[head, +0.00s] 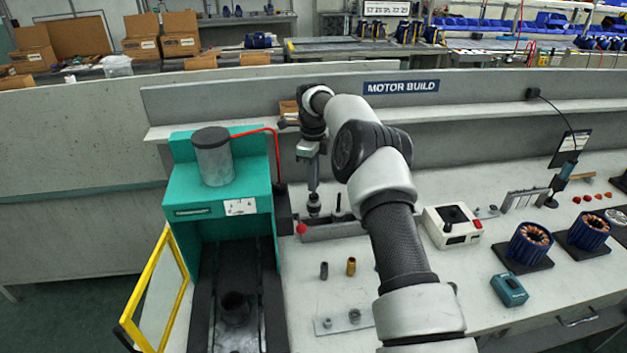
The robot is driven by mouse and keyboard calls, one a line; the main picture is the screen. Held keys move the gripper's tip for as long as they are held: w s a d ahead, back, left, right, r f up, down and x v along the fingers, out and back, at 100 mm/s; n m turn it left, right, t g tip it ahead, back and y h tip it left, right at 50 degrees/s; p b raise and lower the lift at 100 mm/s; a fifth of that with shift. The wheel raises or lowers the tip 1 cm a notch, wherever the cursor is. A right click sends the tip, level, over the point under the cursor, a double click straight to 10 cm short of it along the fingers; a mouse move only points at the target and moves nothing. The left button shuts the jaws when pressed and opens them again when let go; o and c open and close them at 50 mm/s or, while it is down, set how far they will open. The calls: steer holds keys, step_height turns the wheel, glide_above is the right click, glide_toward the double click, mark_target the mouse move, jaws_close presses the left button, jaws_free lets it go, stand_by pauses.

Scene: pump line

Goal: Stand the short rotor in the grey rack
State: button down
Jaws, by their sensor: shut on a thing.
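My gripper (312,184) points down over the grey rack (348,229), a low grey bar on the bench right of the green press. It is shut on the short rotor (314,207), a small dark and metallic piece held upright at the rack's left part. From this view I cannot tell whether the rotor's lower end is in the rack or just above it. A thin dark upright piece (338,203) stands at the rack just right of the rotor. My arm hides the rack's right end.
The green press (190,190) with an open yellow-framed guard (160,290) stands close on the left. A red knob (302,228) is at the rack's left end. A dark cylinder (324,270) and a brass one (351,266) stand in front. A white box (452,226) is right.

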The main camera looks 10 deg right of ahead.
steer(key=shift+f+b, duration=0.3)
steer(key=shift+f, duration=0.45)
stand_by(0.9)
steer(key=shift+f+b, duration=0.85)
steer(key=shift+f, duration=0.95)
steer(key=c, duration=1.8)
jaws_free()
steer(key=shift+o, duration=1.3)
steer(key=shift+r+p, duration=2.1)
steer(key=shift+r, duration=0.9)
